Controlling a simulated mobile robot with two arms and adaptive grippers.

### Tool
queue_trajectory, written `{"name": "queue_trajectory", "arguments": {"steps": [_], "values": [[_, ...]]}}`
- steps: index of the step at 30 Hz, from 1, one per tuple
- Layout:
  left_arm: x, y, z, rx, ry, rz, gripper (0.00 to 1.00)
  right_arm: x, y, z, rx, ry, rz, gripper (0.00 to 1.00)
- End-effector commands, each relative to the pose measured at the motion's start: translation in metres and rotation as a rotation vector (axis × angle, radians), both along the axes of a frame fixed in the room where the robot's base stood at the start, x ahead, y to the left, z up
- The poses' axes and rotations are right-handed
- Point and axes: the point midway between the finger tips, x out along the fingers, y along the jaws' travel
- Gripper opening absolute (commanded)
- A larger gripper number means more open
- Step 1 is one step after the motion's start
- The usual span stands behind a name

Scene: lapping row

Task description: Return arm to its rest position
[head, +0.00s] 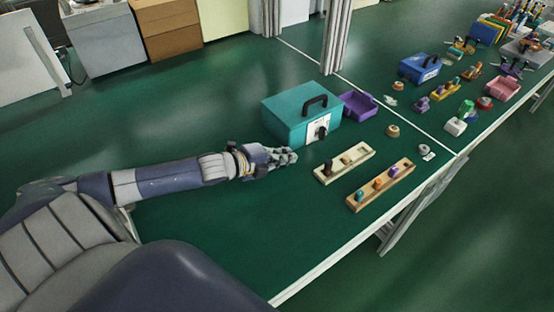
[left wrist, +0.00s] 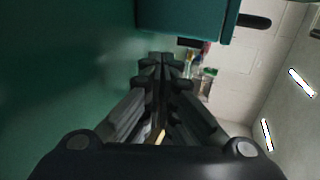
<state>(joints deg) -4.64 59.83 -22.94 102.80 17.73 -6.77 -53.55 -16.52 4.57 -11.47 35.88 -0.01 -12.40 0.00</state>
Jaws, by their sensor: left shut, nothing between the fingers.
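My left arm reaches in from the left over the green bench in the head view. My left gripper (head: 284,157) is shut and empty, just in front of the teal box (head: 285,113) with a black handle. In the left wrist view the shut fingers (left wrist: 163,65) point forward, and the teal box (left wrist: 185,18) fills the upper edge. A small gap seems to lie between fingertips and box. My right gripper is in neither view.
Right of the gripper lie a pale peg strip (head: 344,163) and a wooden peg strip (head: 381,186) with coloured pegs. A purple tray (head: 358,106) stands beside the teal box. A blue box (head: 419,68) and several small parts are farther right. The near bench surface (head: 230,230) is clear.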

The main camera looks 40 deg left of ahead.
Motion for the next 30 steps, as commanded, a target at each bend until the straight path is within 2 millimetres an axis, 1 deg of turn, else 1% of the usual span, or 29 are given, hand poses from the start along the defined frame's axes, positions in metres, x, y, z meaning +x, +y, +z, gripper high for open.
{"name": "queue_trajectory", "arguments": {"steps": [1,3,9,13,20,23,26,30], "values": [[-0.006,0.002,-0.001,0.001,0.003,-0.001,0.0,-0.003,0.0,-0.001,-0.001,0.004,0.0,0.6],[-0.012,0.003,-0.001,-0.001,0.002,-0.001,0.0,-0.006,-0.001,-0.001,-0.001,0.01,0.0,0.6],[-0.023,0.008,0.0,-0.001,0.001,0.0,0.0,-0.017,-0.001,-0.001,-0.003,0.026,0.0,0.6],[-0.026,0.009,0.001,0.0,0.0,-0.001,0.0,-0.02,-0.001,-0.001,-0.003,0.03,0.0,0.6],[-0.026,0.009,0.003,0.001,-0.001,0.0,0.0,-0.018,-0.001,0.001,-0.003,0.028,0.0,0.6],[-0.026,0.009,0.017,0.0,-0.002,0.0,0.0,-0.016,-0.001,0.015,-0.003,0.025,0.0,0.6],[-0.026,0.009,0.042,0.0,-0.002,0.0,0.0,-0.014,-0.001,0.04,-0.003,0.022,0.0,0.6],[-0.026,0.009,0.083,0.001,-0.001,0.0,0.0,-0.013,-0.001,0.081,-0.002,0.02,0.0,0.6]]}}
